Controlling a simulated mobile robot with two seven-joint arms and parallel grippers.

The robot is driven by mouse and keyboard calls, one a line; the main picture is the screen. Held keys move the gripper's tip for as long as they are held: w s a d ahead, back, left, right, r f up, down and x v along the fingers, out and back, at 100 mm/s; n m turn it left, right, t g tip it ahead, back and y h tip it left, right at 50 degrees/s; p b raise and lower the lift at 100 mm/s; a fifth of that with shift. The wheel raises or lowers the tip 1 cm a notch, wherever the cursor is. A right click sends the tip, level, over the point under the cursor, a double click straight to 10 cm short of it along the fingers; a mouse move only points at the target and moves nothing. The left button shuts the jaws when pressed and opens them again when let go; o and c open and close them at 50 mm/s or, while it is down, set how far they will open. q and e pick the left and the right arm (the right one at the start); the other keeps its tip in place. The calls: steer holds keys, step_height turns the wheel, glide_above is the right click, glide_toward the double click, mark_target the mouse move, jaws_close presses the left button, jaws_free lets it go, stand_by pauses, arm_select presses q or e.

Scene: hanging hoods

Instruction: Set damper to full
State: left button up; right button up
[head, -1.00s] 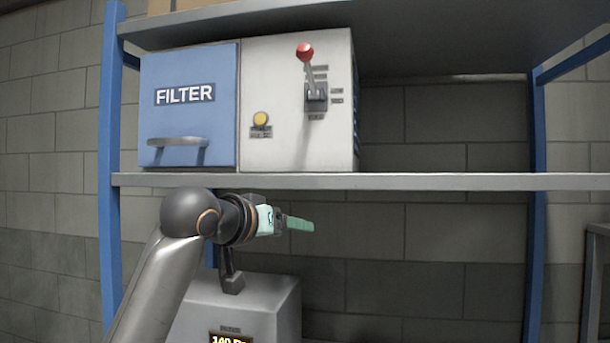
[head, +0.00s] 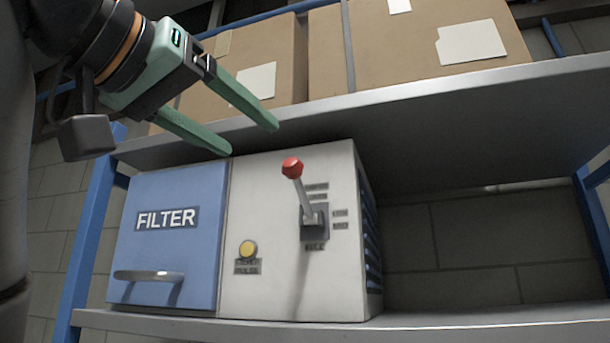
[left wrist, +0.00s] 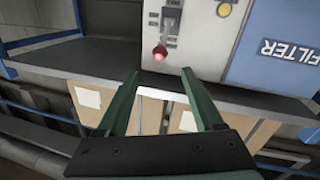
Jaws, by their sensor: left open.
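The damper lever with a red knob (head: 292,167) stands on the white panel (head: 270,270) of the box on the shelf. Its shaft tilts up and slightly left from a dark slot plate (head: 314,222); the labels around it are too blurred to read surely. My left gripper (head: 254,138) is open and empty, above and left of the knob and apart from it. In the left wrist view the red knob (left wrist: 160,53) shows upside down, beyond and between the open fingers (left wrist: 158,80). My right gripper is not in view.
A blue FILTER door (head: 165,260) with a bar handle and a yellow button (head: 248,249) are left of the lever. An upper shelf (head: 430,105) with cardboard boxes (head: 430,45) hangs close above. The shelf right of the box is empty.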

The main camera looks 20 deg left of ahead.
mark_target(286, 163)
arm_select(q)
steer(key=p+x, duration=0.3)
steer(key=x, duration=0.7)
steer(key=shift+w, duration=0.15)
steer(key=shift+p+x, duration=0.35)
steer(key=shift+x, duration=0.55)
steer(key=shift+d+f, duration=0.1)
jaws_close()
